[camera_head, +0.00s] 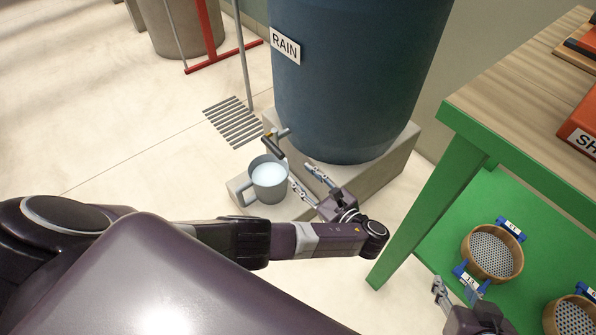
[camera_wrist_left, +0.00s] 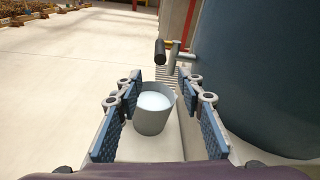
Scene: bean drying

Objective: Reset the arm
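My left gripper (camera_head: 308,181) is open beside the rain barrel's tap, with nothing between its fingers. It also shows open in the left wrist view (camera_wrist_left: 158,118). A grey mug (camera_head: 268,182) filled with pale liquid stands upright on a low block below the tap (camera_head: 274,142). In the left wrist view the mug (camera_wrist_left: 153,118) appears beyond the fingertips and between them, apart from them. My right gripper (camera_head: 462,300) is at the lower right near the green shelf, its fingers partly cut off or blurred, so its opening is unclear.
The blue rain barrel (camera_head: 350,75) stands on a concrete plinth (camera_head: 390,165) behind the mug. Open floor (camera_head: 130,130) lies to the left.

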